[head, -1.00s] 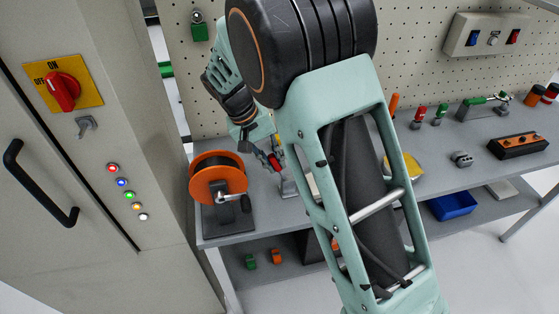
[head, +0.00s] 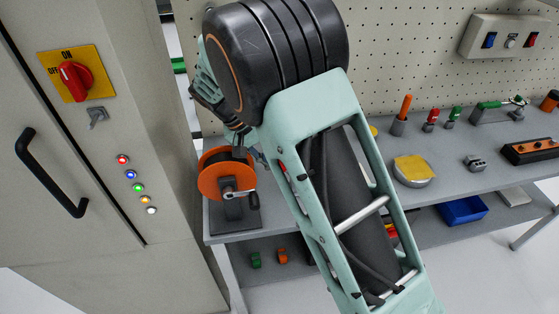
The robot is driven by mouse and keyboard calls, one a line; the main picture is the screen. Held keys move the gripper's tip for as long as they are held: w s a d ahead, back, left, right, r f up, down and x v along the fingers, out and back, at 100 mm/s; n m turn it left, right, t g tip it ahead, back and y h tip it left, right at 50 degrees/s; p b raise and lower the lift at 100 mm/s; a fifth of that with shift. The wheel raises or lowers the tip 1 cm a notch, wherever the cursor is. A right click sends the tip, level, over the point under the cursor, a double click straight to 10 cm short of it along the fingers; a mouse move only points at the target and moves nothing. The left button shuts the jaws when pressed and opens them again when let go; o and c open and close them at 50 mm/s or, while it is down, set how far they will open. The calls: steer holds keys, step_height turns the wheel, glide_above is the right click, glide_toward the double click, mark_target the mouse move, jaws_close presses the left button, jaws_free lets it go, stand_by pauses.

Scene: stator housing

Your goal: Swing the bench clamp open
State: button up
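A red-handled piece (head: 283,171), which may be the bench clamp, shows only as a sliver beside my arm on the left part of the bench. My arm hides the rest of it, so I cannot tell its position. My gripper (head: 257,157) is mostly hidden behind my arm, just above and behind the orange reel. Its fingertips, and whether it touches anything, cannot be made out. A green-handled clamp-like fixture (head: 492,110) stands at the back right of the bench, far from my gripper.
The orange reel (head: 211,184) with a crank stands at the bench's left end, close to my gripper. A grey cabinet (head: 110,250) is at left. A yellow-topped dish (head: 413,168) and an orange-black block (head: 530,150) sit to the right. A pegboard (head: 400,50) rises behind.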

steer(key=shift+r, duration=0.1)
steer(key=v, duration=1.2)
stand_by(0.5)
